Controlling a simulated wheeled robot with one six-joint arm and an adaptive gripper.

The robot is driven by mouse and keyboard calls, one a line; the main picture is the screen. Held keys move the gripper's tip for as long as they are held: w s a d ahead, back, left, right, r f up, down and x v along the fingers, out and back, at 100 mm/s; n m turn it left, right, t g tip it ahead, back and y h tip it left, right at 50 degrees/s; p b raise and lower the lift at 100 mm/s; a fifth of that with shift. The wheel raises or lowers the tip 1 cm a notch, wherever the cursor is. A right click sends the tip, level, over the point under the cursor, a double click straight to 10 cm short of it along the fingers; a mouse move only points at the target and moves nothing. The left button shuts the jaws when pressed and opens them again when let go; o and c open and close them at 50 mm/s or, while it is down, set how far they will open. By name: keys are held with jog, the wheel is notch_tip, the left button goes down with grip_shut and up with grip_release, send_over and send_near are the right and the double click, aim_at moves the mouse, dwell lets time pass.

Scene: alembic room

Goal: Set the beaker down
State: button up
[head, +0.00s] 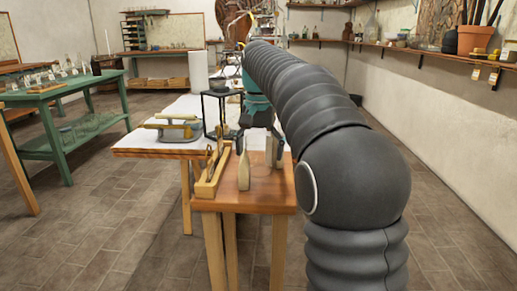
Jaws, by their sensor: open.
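My gripper (259,147) points down over the wooden end of the central table (266,200), its fingers spread apart. No beaker can be made out clearly; it may be hidden by my gripper or too small to tell. A pale, narrow-topped object (244,173) stands upright on the wood, just below and left of my gripper. A second pale object (271,150) shows by the right finger, partly covered by it. I cannot tell whether the finger touches it.
A shallow wooden tray (207,187) with slim tools lies along the left edge of the wooden top. A dark stand (220,108) and a balance (178,128) are behind it on the white surface. A green table (50,95) with glassware stands left. Floor between is clear.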

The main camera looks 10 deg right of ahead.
notch_tip(320, 180, up, 12)
jog(key=p, duration=0.2)
dwell(0.4)
jog(key=shift+r, duration=0.1)
